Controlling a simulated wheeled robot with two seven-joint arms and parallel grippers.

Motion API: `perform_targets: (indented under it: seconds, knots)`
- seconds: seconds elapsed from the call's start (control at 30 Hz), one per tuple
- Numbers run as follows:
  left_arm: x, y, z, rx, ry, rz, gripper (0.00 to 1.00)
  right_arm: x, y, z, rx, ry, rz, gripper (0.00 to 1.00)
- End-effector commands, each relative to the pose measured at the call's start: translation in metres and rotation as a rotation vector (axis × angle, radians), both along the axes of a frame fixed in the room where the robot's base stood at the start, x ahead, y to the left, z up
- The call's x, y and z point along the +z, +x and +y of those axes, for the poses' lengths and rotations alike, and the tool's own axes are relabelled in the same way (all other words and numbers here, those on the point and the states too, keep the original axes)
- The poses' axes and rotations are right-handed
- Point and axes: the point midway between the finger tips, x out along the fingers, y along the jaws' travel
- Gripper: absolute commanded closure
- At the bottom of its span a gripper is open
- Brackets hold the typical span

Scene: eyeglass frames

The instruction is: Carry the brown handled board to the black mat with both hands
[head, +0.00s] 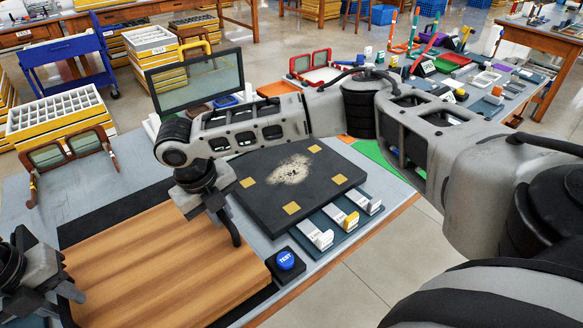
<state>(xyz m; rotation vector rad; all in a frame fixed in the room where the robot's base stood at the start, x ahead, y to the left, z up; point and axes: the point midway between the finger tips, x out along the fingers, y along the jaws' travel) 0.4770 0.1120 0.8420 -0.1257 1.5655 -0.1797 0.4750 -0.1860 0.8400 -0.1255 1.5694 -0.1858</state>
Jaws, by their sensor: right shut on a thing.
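The brown board (150,265), with lengthwise wood stripes, fills the lower left of the head view. A black mat (110,217) shows as a dark border beyond its far left edge, and the board covers most of it. I cannot tell whether the board touches the mat. My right gripper (235,235) is shut at the board's right edge; its fingers hide the handle there. My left gripper (72,292) is at the board's left edge, partly cut off by the picture. Its fingers are too unclear to tell whether they are open or shut.
A thick dark slab (255,200) with yellow squares lies just right of the board. A blue TEST button (285,260) sits by the board's near right corner. Brown eyeglass frames (75,150) stand behind left. Bare grey tabletop shows at left.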

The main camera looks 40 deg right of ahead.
Motion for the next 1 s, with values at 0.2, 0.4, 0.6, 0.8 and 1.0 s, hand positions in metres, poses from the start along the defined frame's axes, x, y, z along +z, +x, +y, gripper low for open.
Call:
perform_targets:
  seconds: [0.2, 0.4, 0.6, 0.8, 1.0]
  knots:
    - [0.0, -0.001, -0.001, -0.001, -0.001, 0.002, 0.6, 0.003, 0.001, -0.001, -0.004, 0.0, -0.003, 1.0]
    - [-0.003, -0.002, -0.001, -0.002, 0.001, 0.007, 0.6, 0.0, 0.0, 0.0, -0.002, 0.0, 0.002, 0.6]
    - [-0.002, -0.002, -0.001, -0.003, -0.001, 0.006, 0.6, 0.0, 0.0, 0.0, -0.001, 0.001, 0.001, 0.6]
    - [0.004, -0.002, 0.0, -0.003, -0.001, 0.005, 0.6, 0.005, 0.0, 0.001, 0.0, 0.002, 0.001, 0.6]
    - [0.015, -0.001, 0.002, -0.003, -0.001, 0.004, 0.6, 0.012, 0.0, 0.001, 0.0, 0.002, 0.001, 0.6]
